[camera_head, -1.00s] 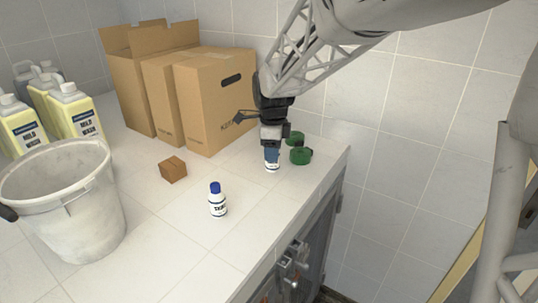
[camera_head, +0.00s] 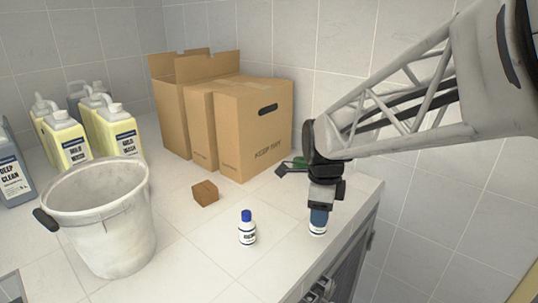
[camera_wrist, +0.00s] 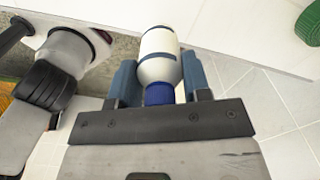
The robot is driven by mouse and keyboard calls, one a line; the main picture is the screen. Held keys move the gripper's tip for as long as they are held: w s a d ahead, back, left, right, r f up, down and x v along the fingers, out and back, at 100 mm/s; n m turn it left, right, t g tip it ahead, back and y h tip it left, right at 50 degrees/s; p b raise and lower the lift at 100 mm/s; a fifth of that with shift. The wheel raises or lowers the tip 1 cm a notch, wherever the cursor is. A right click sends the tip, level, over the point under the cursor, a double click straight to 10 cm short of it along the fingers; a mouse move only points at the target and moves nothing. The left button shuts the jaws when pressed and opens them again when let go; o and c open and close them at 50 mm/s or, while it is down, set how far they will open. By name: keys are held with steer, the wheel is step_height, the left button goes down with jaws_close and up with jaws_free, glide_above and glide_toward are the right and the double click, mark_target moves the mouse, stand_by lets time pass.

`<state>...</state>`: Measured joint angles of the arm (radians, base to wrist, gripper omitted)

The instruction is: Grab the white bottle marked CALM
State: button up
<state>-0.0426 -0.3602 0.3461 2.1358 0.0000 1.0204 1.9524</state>
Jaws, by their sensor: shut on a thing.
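My gripper (camera_head: 319,208) is shut on a white bottle (camera_head: 317,228) with a blue cap, near the counter's right edge. In the wrist view the blue finger pads of my gripper (camera_wrist: 158,80) sit on both sides of the bottle (camera_wrist: 158,45) around its cap and shoulder. Its label cannot be read, and I cannot tell whether its base touches the counter. A second white bottle (camera_head: 247,232) with a blue cap stands upright on the counter to the left; its label is too small to read.
A grey-white bucket (camera_head: 133,240) stands at the left and a small brown cube (camera_head: 205,192) near the middle. Cardboard boxes (camera_head: 255,130) and yellow jugs (camera_head: 117,128) stand behind. Green items (camera_head: 297,163) are partly hidden behind my gripper. The counter (camera_head: 195,265) is clear in front.

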steer(key=shift+s, duration=0.9)
steer(key=shift+r, duration=0.2)
